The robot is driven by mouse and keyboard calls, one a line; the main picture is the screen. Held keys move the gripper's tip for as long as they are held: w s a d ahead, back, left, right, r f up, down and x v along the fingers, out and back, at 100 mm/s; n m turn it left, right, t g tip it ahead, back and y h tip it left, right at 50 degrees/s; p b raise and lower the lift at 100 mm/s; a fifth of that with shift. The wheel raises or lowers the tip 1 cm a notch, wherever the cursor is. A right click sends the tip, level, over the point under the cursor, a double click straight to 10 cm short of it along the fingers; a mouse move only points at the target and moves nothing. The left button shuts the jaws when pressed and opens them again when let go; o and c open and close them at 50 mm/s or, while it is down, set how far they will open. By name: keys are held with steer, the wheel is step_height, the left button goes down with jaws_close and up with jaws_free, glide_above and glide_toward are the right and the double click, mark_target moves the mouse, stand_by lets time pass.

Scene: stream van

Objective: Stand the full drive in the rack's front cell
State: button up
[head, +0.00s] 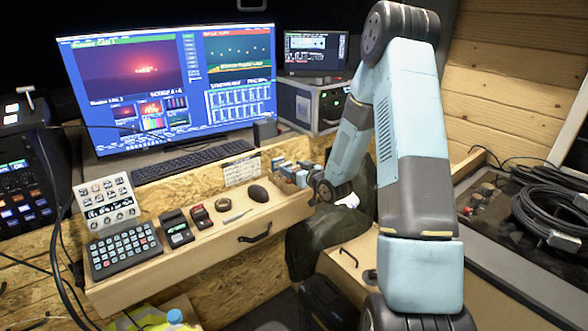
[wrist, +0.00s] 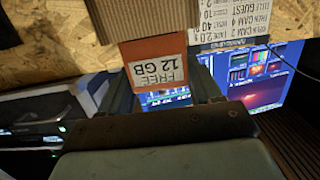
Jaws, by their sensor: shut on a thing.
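My gripper (head: 288,170) is at the right end of the lower wooden shelf, just right of the mouse, in the head view. In the wrist view my gripper (wrist: 164,92) is shut on an orange drive (wrist: 148,49). A white label on this drive, upside down in the picture, reads "FREE 12 GB". The held drive is too small to make out in the head view. A red device (head: 200,216) and a dark device with a green label (head: 177,229) stand on the shelf. I cannot tell which thing is the rack or its front cell.
A mouse (head: 258,193), a tape roll (head: 223,204) and a keypad (head: 125,250) lie on the shelf (head: 218,238). A printed paper (head: 242,170) is on the board behind. The large monitor (head: 170,90) and keyboard (head: 193,161) stand beyond. Shelf space by the mouse is clear.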

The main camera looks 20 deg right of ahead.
steer(key=shift+f, duration=0.4)
steer(key=o, duration=1.2)
steer(key=shift+c, duration=0.2)
steer(key=v, duration=1.3)
steer(key=shift+s+d, duration=0.15)
steer(key=shift+s, duration=0.25)
